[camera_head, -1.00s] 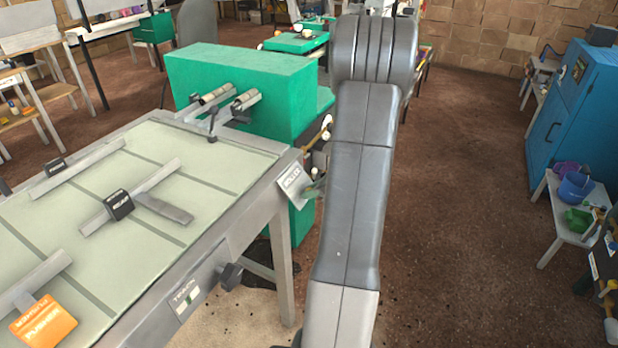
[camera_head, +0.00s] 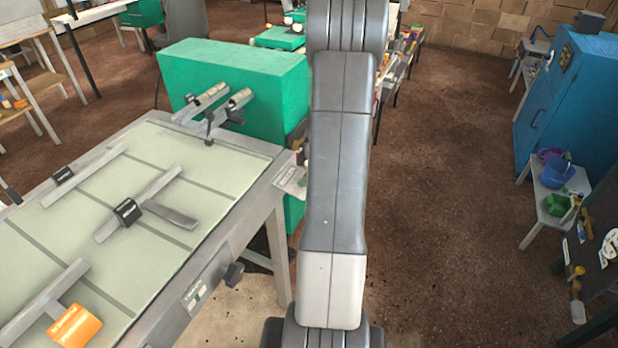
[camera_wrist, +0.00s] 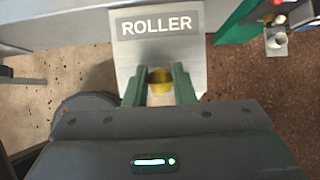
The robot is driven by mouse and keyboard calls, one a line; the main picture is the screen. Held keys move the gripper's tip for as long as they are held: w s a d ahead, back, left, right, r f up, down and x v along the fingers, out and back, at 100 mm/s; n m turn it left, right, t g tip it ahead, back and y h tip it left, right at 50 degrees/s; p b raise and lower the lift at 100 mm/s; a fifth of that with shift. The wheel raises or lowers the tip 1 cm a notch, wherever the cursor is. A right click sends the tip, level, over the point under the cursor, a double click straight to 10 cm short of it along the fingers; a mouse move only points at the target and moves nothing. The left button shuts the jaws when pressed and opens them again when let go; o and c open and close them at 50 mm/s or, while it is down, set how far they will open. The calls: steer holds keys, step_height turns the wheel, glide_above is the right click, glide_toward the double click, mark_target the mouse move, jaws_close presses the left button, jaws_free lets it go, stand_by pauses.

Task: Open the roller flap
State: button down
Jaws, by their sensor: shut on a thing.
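The roller flap (camera_wrist: 158,50) is a pale metal plate with a grey ROLLER label in the wrist view. A yellow knob (camera_wrist: 160,81) sits at its near edge. My gripper (camera_wrist: 158,76) has its two green fingers on either side of the knob and is shut on it. In the head view the flap (camera_head: 289,179) shows at the right side of the machine table, tilted outward and partly covered by my arm. My gripper and the knob are hidden behind my arm there.
The machine table (camera_head: 262,195) carries grey bars and an orange pusher block (camera_head: 75,325). A green housing (camera_head: 235,75) stands at its far end. A dark knob (camera_head: 233,273) sticks out of the table's side. Brown floor is open to the right, before a blue cabinet (camera_head: 565,105).

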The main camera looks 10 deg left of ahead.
steer(key=shift+w+a+r, duration=0.2)
steer(key=shift+a+r, duration=0.05)
steer(key=shift+r, duration=0.25)
steer(key=c, duration=1.5)
jaws_free()
steer(key=o, duration=0.3)
steer(key=shift+a+f, duration=0.1)
steer(key=shift+a, duration=0.1)
steer(key=shift+d, duration=0.1)
steer(key=shift+d, duration=0.1)
steer(key=shift+s+d+r, duration=0.1)
steer(key=shift+d+r, duration=0.15)
steer(key=shift+r, duration=0.1)
steer(key=b+v, duration=0.1)
steer(key=v, duration=1.1)
steer(key=shift+s+d+r, duration=0.15)
steer(key=shift+r, duration=0.2)
